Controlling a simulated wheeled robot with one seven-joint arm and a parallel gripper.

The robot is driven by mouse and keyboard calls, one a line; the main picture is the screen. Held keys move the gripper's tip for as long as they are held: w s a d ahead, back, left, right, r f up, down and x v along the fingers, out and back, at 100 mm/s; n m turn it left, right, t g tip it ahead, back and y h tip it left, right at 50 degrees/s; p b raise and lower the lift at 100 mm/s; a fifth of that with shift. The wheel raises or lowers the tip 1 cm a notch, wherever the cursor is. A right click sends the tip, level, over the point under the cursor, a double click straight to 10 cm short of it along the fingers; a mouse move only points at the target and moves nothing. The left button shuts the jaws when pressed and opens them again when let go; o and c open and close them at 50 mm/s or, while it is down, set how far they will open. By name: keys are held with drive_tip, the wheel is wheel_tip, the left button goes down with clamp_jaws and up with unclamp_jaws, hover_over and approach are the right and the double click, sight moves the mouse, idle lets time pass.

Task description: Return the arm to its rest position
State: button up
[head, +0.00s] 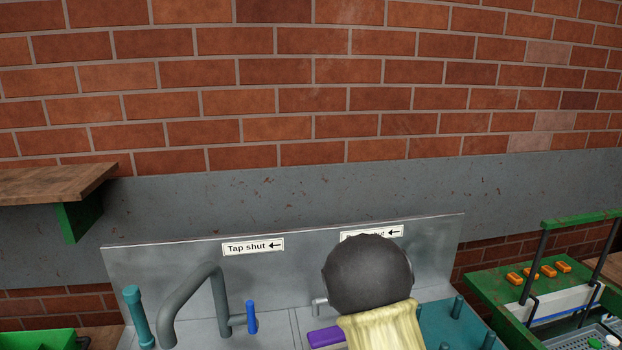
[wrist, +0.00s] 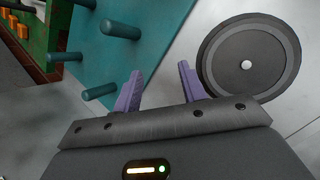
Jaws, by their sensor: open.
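My gripper (wrist: 160,68) is open in the wrist view, its two purple fingers apart with nothing between them. Its fingers point toward a teal pegged board (wrist: 165,32) and a grey worktop. A dark round disc (wrist: 247,62) with a pale centre lies just right of the fingers. In the head view my arm, with a dark round joint and a pale yellow sleeve, stands over the right part of the sink unit. It hides the gripper's fingertips and part of a second sign.
A grey tap (head: 195,295) with a blue handle (head: 251,317) stands beside a teal post (head: 138,315). A "Tap shut" sign (head: 253,246) is on the metal backsplash. A green rack (head: 500,283) with orange pieces is at right. A wooden shelf (head: 50,183) juts out at left.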

drive_tip(key=s+a+r+m+t+y+p, duration=0.1)
drive_tip(key=s+a+r+m+y, duration=0.1)
drive_tip(key=s, duration=0.4)
drive_tip(key=s+a+r+m+t+y+p, duration=0.1)
drive_tip(key=s+r+m+y, duration=0.1)
drive_tip(key=s+r+m, duration=0.2)
drive_tip(key=s+a+r+m+y+p, duration=0.1)
drive_tip(key=s+a+r+m+y, duration=0.1)
drive_tip(key=s, duration=0.6)
drive_tip(key=shift+s+a+r+m+t+p, duration=0.35)
drive_tip(key=shift+r+m, duration=0.45)
drive_tip(key=shift+m, duration=0.4)
